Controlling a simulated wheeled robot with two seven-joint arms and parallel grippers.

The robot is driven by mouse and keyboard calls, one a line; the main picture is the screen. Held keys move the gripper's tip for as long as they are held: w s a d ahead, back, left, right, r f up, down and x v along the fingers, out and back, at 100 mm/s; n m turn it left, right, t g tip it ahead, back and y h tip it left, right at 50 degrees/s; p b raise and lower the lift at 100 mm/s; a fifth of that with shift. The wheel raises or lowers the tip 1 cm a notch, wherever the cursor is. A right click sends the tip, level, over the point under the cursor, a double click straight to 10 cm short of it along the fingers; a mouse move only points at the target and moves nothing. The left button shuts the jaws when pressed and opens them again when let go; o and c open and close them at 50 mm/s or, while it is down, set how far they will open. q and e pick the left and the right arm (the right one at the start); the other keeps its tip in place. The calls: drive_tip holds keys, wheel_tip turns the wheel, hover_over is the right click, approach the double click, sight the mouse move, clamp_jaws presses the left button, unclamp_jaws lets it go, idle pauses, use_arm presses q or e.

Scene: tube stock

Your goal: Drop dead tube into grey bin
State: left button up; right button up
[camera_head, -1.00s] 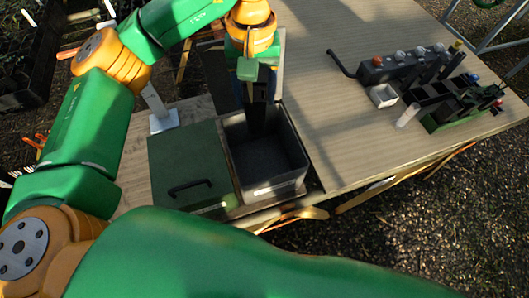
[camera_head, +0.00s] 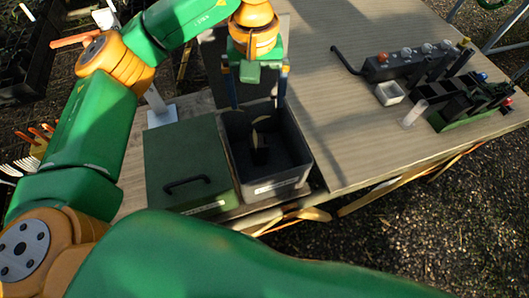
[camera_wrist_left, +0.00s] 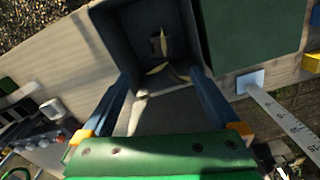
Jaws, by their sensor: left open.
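The grey bin (camera_head: 277,184) is an open box at the table's front edge; it also shows in the left wrist view (camera_wrist_left: 112,35). Inside it lies a small dark tube (camera_head: 260,153) with withered yellow-brown leaves; in the left wrist view the leaves (camera_wrist_left: 166,42) look pale yellow. My left gripper (camera_head: 257,101) points down over the bin's back part. Its two blue fingers are wide apart, with nothing between them, and the tube lies below, apart from them. My right gripper is not in view.
A green lidded box (camera_head: 190,165) with a black handle stands left of the bin. On the right are a dark rack (camera_head: 410,65) with several knobs, a small white cup (camera_head: 390,93) and a clear tube (camera_head: 414,113). The table middle is clear.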

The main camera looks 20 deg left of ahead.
use_arm(q)
wheel_tip(320, 180, up, 6)
drive_tip(key=shift+r+p, duration=0.2)
drive_tip(key=shift+p, duration=0.1)
